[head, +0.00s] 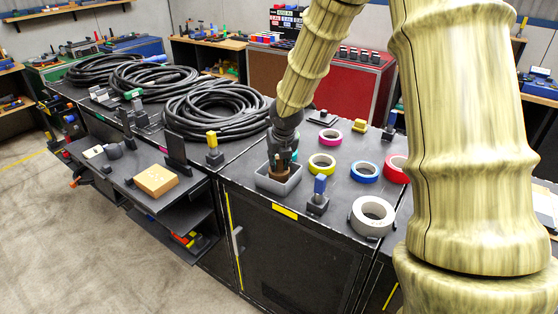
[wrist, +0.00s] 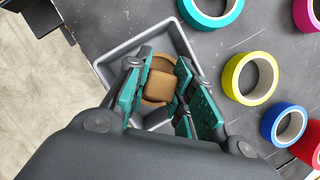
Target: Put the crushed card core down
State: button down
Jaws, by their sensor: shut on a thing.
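The crushed card core (wrist: 160,86) is brown and sits between the fingers of my gripper (wrist: 162,92) in the wrist view. My gripper is shut on it. In the head view my gripper (head: 282,158) points down over a grey open tray (head: 278,186), and the brown core (head: 281,171) shows at its tips, within the tray's outline. The tray's rim also shows in the wrist view (wrist: 112,56). A second brown round shape lies partly hidden behind the core. I cannot tell whether the core touches the tray floor.
Tape rolls in yellow (head: 321,163), blue (head: 364,172), red (head: 397,168), magenta (head: 330,136) and white (head: 371,216) lie right of the tray. A blue-topped holder (head: 318,196) stands close in front. Black hose coils (head: 215,108) lie to the left. The bench's front edge is near.

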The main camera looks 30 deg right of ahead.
jog(key=shift+f, duration=0.15)
jog(key=c, duration=1.2)
grip_release()
jog(key=b+v, duration=0.1)
jog(key=v, duration=1.1)
jog(key=shift+a, duration=0.15)
